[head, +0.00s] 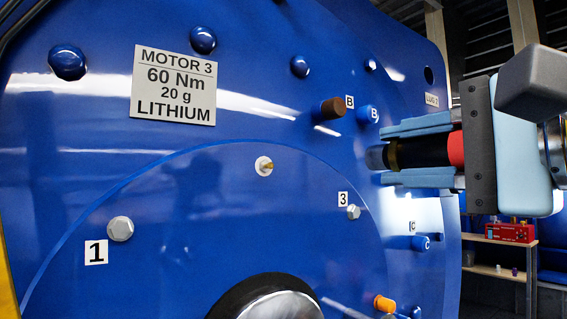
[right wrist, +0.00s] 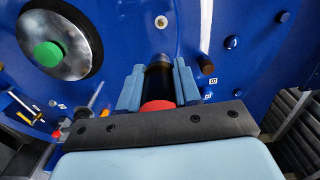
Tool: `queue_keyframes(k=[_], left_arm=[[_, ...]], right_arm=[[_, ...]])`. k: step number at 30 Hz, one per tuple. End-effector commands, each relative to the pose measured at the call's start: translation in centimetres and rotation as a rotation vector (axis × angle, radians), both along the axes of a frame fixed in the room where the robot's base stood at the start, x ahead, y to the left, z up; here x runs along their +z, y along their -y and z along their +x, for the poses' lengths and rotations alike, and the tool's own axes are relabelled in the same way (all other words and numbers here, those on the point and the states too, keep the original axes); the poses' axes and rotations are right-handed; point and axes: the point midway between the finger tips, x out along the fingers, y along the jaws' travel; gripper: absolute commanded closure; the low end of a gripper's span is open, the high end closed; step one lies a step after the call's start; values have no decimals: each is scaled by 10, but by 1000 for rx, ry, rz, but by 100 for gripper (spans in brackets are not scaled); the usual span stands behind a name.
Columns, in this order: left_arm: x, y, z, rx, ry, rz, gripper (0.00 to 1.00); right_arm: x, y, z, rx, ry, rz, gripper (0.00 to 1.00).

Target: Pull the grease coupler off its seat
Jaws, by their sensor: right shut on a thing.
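My right gripper (head: 386,156) comes in from the right, its pale blue fingers shut on a dark cylindrical tool with a gold ring and a red rear end, which looks like the grease coupler (head: 430,151). The coupler lies roughly level, its greyish tip towards the blue motor face. In the right wrist view the coupler (right wrist: 158,83) sits between the fingers, black in front and red near the palm. I cannot tell whether its tip touches a seat; no seat shows there. A small brass fitting on a pale disc (head: 264,167) stands bare on the motor. My left gripper is not in view.
The motor face (head: 220,225) carries a brown plug (head: 333,108), a blue cap (head: 367,114), an orange plug (head: 384,303) and hex bolts (head: 120,229) that stick out. A shelf (head: 500,242) with a red box (head: 510,232) stands behind at right.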

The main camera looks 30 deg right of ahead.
Motion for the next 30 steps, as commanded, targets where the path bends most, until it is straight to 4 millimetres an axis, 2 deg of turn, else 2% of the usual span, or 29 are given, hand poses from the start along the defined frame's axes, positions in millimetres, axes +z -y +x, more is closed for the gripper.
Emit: queue_keyframes(k=[16, 30], left_arm=[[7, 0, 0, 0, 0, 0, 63], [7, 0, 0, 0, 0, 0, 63]], right_arm=[[1, 4, -54, -1, 2, 0, 100], [0, 5, -60, 0, 1, 0, 100]])
